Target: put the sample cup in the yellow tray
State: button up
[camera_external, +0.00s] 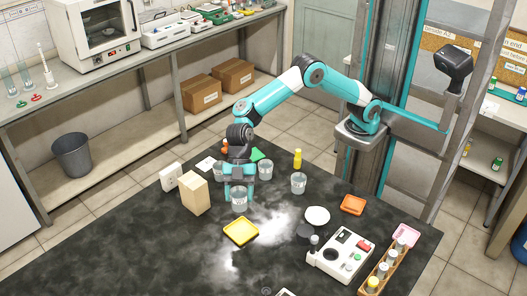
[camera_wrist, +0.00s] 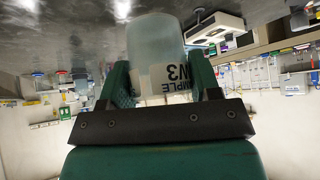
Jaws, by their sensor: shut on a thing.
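The sample cup (camera_external: 239,203) is clear grey with a white label. It stands upright between the fingers of my gripper (camera_external: 239,188), which is shut on it. In the wrist view the cup (camera_wrist: 158,50) sits between the two green fingers of my gripper (camera_wrist: 160,92), and its label shows "W3". The cup is just behind the yellow tray (camera_external: 241,231), apart from it in the picture; I cannot tell whether its base touches the table. The yellow tray looks empty.
Other clear cups (camera_external: 298,184) stand to the right and behind. A beige box (camera_external: 194,194) is close on the left. A white dish (camera_external: 317,215), orange tray (camera_external: 352,204), white instrument (camera_external: 341,255) and vial rack (camera_external: 387,267) are at the right. The table is clear left of the yellow tray.

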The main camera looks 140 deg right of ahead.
notch_tip(320, 180, down, 12)
jog(key=shift+r+p, duration=0.25)
jog(key=shift+p, duration=0.55)
jog(key=shift+f, duration=0.1)
jog(key=shift+f, duration=0.15)
jog(key=o, duration=1)
jog(key=shift+o, duration=0.2)
